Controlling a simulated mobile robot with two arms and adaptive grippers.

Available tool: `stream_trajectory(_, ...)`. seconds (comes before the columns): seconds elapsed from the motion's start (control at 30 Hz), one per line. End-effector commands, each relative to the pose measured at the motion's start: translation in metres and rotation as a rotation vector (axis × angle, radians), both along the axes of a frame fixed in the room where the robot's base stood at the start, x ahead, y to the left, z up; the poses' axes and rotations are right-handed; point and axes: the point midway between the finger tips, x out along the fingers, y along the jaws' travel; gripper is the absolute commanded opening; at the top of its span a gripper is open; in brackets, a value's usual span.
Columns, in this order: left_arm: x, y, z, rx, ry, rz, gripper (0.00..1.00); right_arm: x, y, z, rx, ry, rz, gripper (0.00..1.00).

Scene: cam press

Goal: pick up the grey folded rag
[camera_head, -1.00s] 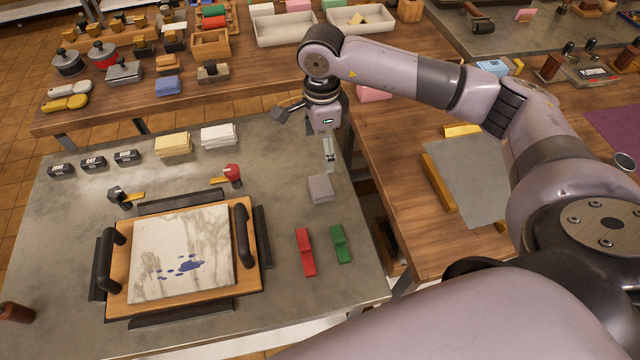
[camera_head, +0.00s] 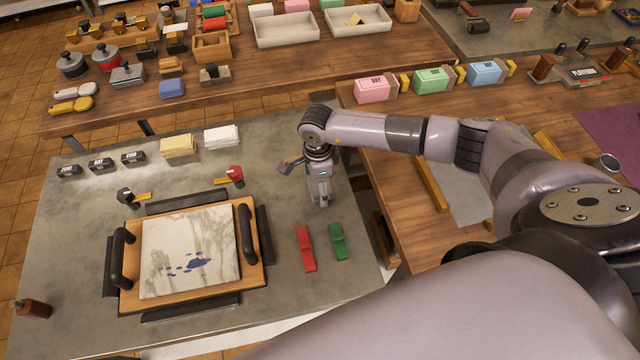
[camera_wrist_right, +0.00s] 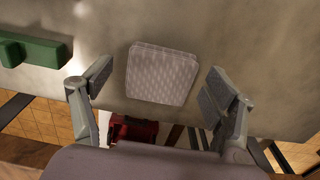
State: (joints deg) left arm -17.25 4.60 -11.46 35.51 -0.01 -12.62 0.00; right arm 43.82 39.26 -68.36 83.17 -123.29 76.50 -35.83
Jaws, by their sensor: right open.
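The grey folded rag (camera_wrist_right: 162,75) lies flat on the grey table in the right wrist view, between the two open fingers and just beyond their tips. In the head view the rag is hidden behind my right gripper (camera_head: 321,200), which points down over its spot near the table's right side. My right gripper also shows in the right wrist view (camera_wrist_right: 158,88), open, with nothing between its fingers. No contact with the rag shows. My left gripper is not in view.
A red clip-like piece (camera_head: 305,248) and a green one (camera_head: 338,242) lie just in front of my right gripper. A wooden tray with a stained white slab (camera_head: 190,250) is to the left.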

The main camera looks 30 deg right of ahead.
Motion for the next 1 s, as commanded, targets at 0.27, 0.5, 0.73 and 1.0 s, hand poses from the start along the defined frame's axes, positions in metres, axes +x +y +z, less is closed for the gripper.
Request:
stream_trajectory(0.27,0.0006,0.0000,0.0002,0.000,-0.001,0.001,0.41,0.0003,0.0001,-0.0024,0.000,-0.001,0.001,0.79)
stream_trajectory(0.5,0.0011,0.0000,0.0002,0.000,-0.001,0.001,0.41,0.0004,0.0001,-0.0021,0.000,-0.001,0.001,0.63)
stream_trajectory(0.73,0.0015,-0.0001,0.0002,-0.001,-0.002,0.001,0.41,0.0004,0.0000,-0.0020,0.000,-0.001,0.001,0.47)
stream_trajectory(1.0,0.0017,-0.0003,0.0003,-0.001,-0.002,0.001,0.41,0.0004,0.0000,-0.0018,0.001,-0.001,0.001,0.33)
